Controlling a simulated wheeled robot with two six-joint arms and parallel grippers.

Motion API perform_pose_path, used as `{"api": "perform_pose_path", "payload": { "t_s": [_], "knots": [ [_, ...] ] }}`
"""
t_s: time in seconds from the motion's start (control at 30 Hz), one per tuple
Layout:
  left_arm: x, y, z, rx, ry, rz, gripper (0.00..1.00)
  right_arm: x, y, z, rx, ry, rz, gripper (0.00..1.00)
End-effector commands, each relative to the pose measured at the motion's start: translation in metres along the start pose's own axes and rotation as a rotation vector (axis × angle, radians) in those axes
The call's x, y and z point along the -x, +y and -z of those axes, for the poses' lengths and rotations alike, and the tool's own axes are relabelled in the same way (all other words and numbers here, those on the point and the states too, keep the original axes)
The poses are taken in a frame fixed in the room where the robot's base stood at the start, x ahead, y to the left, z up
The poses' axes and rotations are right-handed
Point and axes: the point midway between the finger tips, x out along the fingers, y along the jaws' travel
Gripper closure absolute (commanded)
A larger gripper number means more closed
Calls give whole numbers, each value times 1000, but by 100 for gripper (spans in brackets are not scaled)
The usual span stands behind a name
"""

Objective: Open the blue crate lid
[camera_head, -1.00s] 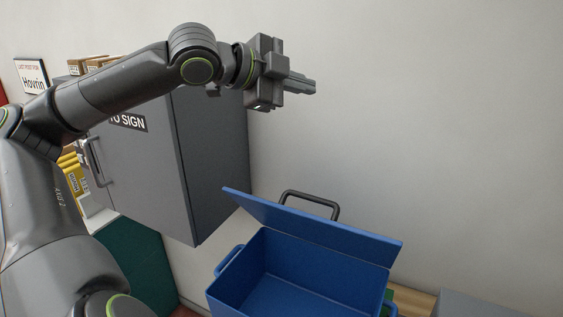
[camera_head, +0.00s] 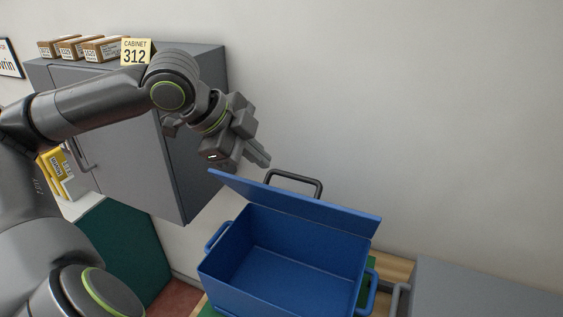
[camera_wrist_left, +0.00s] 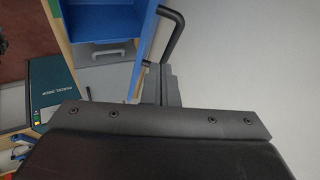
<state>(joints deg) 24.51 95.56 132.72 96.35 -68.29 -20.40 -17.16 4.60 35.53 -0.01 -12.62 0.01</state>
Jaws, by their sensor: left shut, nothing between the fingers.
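The blue crate (camera_head: 290,255) stands with its inside showing and looks empty. Its blue lid (camera_head: 300,205) is raised and tilted back along the rear side, with a black handle (camera_head: 297,180) behind its upper edge. My left gripper (camera_head: 262,162) is shut and empty, above the lid's left end and left of the handle; I cannot tell whether it touches the lid. In the left wrist view the fingers (camera_wrist_left: 163,88) show near the lid (camera_wrist_left: 150,35) and the black handle (camera_wrist_left: 172,35), with the crate (camera_wrist_left: 103,25) beyond. My right gripper does not show.
A grey cabinet (camera_head: 195,130) with small boxes (camera_head: 78,47) and a "Cabinet 312" sign (camera_head: 136,52) on top stands left of the crate. A grey surface (camera_head: 480,292) lies to the right. The wall behind the crate is bare.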

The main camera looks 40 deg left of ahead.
Motion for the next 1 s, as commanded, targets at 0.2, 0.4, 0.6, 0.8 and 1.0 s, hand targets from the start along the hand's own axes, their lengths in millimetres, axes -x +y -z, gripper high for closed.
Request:
{"api": "perform_pose_path", "payload": {
  "t_s": [0.2,0.4,0.6,0.8,1.0],
  "knots": [
    [-11,0,0,-1,8,-1,100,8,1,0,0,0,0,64],
    [-22,0,1,-1,8,-1,100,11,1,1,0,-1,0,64],
    [-36,0,1,0,8,-1,100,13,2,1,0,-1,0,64],
    [-50,1,2,1,7,-1,100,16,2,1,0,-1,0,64],
    [-66,0,1,1,6,0,100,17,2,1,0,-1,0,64]
  ]
}}
